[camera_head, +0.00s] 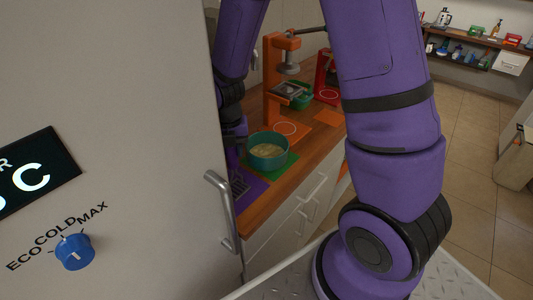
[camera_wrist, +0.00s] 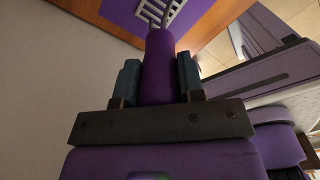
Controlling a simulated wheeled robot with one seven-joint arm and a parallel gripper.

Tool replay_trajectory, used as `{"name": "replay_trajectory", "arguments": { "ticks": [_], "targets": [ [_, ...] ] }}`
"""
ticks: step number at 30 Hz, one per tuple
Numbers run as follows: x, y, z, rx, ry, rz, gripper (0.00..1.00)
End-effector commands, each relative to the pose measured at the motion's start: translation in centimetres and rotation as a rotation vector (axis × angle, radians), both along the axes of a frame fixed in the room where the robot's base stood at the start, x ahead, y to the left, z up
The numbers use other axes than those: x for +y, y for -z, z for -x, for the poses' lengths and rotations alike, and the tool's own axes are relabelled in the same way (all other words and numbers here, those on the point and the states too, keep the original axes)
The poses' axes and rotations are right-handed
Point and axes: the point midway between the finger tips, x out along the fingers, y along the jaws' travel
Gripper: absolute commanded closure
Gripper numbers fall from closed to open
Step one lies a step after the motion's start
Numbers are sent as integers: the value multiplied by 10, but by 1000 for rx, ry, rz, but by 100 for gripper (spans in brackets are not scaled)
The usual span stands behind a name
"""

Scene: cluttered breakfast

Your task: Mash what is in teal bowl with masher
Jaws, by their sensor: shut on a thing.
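The teal bowl (camera_head: 268,156) stands upright on a green mat (camera_head: 281,165) on the wooden counter, with a pale yellowish mass inside. My gripper (camera_wrist: 157,78) is shut on the thick purple handle of the masher (camera_wrist: 158,52); a finger lies on each side of it. The masher's slotted grey head (camera_wrist: 166,12) shows beyond the handle, over a purple mat. In the head view my gripper is left of the bowl, partly hidden by the large grey door. A dark slotted shape there, low over the purple mat, looks like the masher's head. I cannot tell whether it touches the mat.
The grey door (camera_head: 110,120) with its handle (camera_head: 223,209) stands close on the left. Drawers line the counter's front.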

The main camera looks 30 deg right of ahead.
Motion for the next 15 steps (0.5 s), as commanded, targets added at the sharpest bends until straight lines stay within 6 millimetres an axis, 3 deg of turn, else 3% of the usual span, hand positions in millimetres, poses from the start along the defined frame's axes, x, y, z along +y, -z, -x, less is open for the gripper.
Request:
{"name": "replay_trajectory", "arguments": {
  "ticks": [15],
  "targets": [
    [0,-17,-1,-2,0,-1,100]
  ]
}}
